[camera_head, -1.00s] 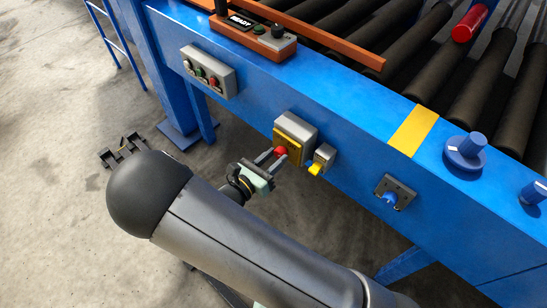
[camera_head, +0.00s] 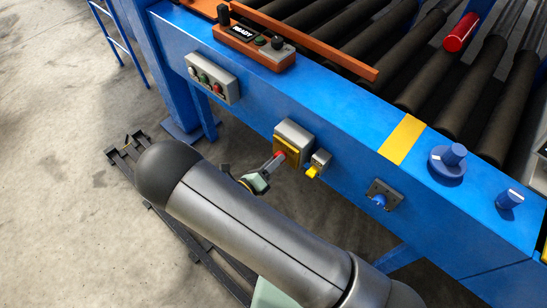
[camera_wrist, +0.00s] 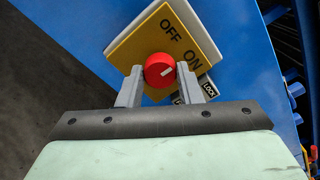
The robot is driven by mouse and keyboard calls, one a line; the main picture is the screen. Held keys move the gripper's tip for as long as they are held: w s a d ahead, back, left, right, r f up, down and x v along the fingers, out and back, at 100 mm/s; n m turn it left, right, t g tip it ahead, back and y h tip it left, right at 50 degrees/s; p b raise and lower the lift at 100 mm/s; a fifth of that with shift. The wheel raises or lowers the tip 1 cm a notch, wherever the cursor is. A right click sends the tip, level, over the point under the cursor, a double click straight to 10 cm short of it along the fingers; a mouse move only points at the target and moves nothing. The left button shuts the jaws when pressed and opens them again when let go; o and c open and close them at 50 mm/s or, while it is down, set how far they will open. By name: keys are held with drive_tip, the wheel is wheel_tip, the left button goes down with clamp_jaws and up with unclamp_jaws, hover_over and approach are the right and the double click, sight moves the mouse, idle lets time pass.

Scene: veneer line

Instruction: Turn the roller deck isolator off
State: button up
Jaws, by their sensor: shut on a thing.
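The isolator is a grey box (camera_head: 295,130) with a yellow plate (camera_head: 287,152) on the blue side beam, and a red rotary knob (camera_head: 280,155). In the wrist view, the yellow plate (camera_wrist: 150,42) carries the words OFF and ON. The red knob (camera_wrist: 159,68) sits between my two grey fingers, and a short white mark on its face slants roughly toward ON. My gripper (camera_wrist: 159,80) is shut on the knob from both sides. In the head view my gripper (camera_head: 275,163) points at the plate, its fingers nearly in line and partly hiding the knob.
A small grey box with a yellow lever (camera_head: 313,171) is close to the right of the isolator. A blue knob on a grey plate (camera_head: 381,196) is further right. A grey button box (camera_head: 213,78) is at left. An orange READY panel (camera_head: 254,46) lies above. Bare floor is at left.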

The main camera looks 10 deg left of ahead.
drive_tip(key=shift+f+n+p, duration=0.1)
drive_tip(key=shift+n+p, duration=1.4)
drive_tip(key=shift+n, duration=3.1)
drive_tip(key=shift+s, duration=0.1)
drive_tip(key=o, duration=1)
drive_tip(key=b+v, duration=0.2)
drive_tip(key=v, duration=1.5)
drive_tip(key=shift+s+a, duration=0.1)
drive_tip(key=shift+s, duration=0.05)
